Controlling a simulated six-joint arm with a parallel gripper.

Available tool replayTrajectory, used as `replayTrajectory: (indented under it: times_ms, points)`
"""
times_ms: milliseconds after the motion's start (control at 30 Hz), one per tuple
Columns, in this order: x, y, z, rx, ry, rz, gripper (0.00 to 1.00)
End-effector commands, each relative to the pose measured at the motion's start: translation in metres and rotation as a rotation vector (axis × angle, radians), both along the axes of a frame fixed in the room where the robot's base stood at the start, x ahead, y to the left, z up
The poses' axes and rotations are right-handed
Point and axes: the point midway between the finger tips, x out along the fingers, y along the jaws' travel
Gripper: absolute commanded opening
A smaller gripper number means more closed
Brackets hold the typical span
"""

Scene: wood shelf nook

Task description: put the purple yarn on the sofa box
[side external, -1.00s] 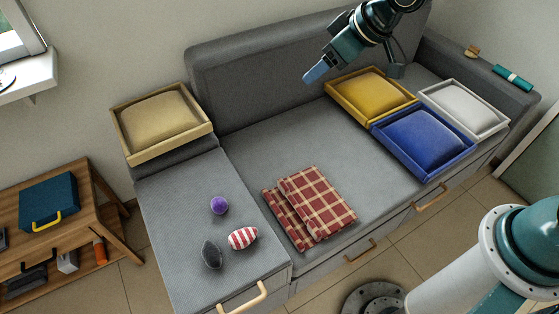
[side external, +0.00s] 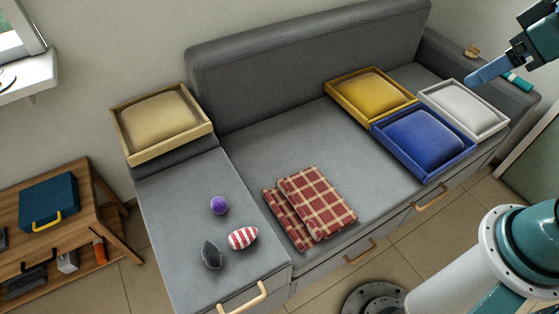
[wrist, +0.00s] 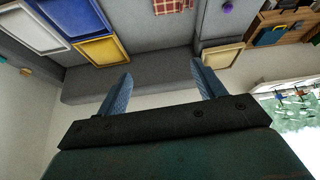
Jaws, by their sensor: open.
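The purple yarn (side external: 219,205) is a small round ball resting on the grey chaise part of the sofa (side external: 165,215). It also shows at the top edge of the wrist view (wrist: 228,7). Shallow cushioned boxes stand on the sofa: a beige one (side external: 160,122) at the back left, and a yellow one (side external: 370,95), a blue one (side external: 425,140) and a white one (side external: 466,108) at the right. I cannot tell which is the sofa box. My gripper (side external: 480,77) is open and empty, above the white box's far side and far from the yarn.
A striped red-and-white item (side external: 243,238) and a dark grey oval item (side external: 211,254) lie near the yarn. A folded red plaid blanket (side external: 312,205) lies mid-seat. A wooden shelf (side external: 85,240) stands at left. The seat between blanket and backrest is clear.

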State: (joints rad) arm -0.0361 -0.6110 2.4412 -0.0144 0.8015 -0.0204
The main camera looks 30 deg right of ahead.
Motion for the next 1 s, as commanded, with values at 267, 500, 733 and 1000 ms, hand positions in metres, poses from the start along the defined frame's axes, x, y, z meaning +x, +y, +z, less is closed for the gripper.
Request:
replayTrajectory:
  times_ms: [267,500,733,1000]
  points:
    - [-0.039,-0.01,-0.005,0.005,0.016,-0.063,0.69]
    - [-0.043,-0.011,-0.006,0.005,0.02,-0.07,0.69]
    - [-0.042,-0.011,-0.006,0.006,0.019,-0.068,0.69]
    - [-0.042,-0.011,-0.006,0.006,0.019,-0.068,0.69]
